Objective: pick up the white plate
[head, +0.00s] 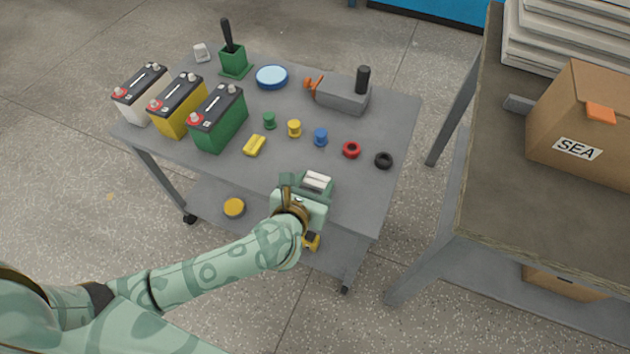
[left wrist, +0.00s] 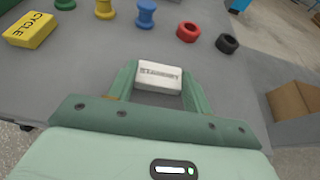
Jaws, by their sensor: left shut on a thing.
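The white plate (left wrist: 159,77), with dark lettering on its top, is between the fingers of my left gripper (left wrist: 157,88) in the left wrist view. In the head view the plate (head: 316,181) shows at the tip of my left gripper (head: 314,187), over the front edge area of the grey cart. The gripper is shut on the plate, with one finger on each side. I cannot tell whether the plate touches the cart top. My right gripper is not in view.
A yellow block (head: 255,145), colored spools (head: 294,128), a red ring (head: 351,149) and a black ring (head: 383,160) lie beyond on the cart (head: 350,200). Three batteries (head: 219,118) stand at left. A workbench with a cardboard box (head: 580,120) is at right.

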